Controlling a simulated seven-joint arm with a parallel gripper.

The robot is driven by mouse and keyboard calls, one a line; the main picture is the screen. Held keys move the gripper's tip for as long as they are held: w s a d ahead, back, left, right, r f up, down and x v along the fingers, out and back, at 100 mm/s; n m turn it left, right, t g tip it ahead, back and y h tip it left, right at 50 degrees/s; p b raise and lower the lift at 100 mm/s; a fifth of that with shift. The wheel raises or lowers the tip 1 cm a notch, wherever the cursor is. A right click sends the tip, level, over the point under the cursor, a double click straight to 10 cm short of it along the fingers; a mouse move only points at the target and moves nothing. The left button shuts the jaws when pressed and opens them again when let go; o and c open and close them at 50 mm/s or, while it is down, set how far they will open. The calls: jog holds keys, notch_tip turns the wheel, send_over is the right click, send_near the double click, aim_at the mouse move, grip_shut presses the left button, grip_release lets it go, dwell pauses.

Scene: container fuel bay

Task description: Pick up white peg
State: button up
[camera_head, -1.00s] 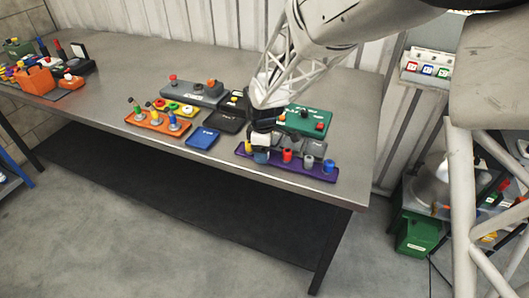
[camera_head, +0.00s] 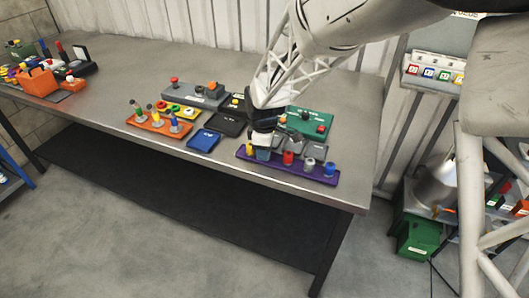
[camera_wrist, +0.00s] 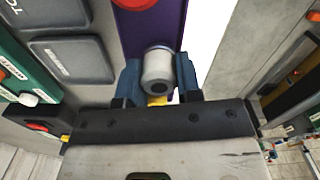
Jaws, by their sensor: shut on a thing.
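The white peg (camera_wrist: 158,72) is a pale cylinder with a dark round spot on its near end. In the wrist view it sits between the two blue fingers of my gripper (camera_wrist: 158,68), which is shut on it. It is over the purple board (camera_wrist: 152,35); I cannot tell whether it is clear of its hole. In the head view my gripper (camera_head: 263,153) is low over the left part of the purple board (camera_head: 325,179), and the peg is hidden there by the fingers.
On the same board stand a red peg (camera_head: 288,158), a grey peg (camera_head: 309,164), a blue peg (camera_head: 330,169) and a yellow peg (camera_head: 249,149). A green box (camera_head: 310,125) is behind. A blue box (camera_head: 203,140) and an orange board (camera_head: 158,123) lie left. The bench edge is close in front.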

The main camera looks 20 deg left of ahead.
jog(key=shift+r, duration=0.5)
jog(key=shift+s+d+r, duration=0.1)
jog(key=shift+s+r, duration=0.1)
jog(key=shift+r, duration=0.7)
jog(key=s+d+r, duration=0.1)
jog(key=s+d, duration=0.8)
jog(key=s, duration=0.3)
jog(key=shift+s+d+r, duration=0.15)
jog(key=shift+d, duration=0.15)
jog(key=shift+n, duration=0.4)
jog(key=w+a+r, duration=0.1)
jog(key=w+a, duration=0.3)
jog(key=w, duration=0.8)
jog(key=w+a+r, duration=0.1)
jog(key=w+a, duration=0.4)
jog(key=w, duration=0.8)
jog(key=w+a+r, duration=0.1)
jog(key=w+a, duration=0.4)
jog(key=w, duration=0.8)
jog(key=shift+w+r, duration=0.2)
jog(key=shift+w, duration=0.55)
jog(key=shift+f, duration=0.15)
jog(key=shift+f, duration=2.1)
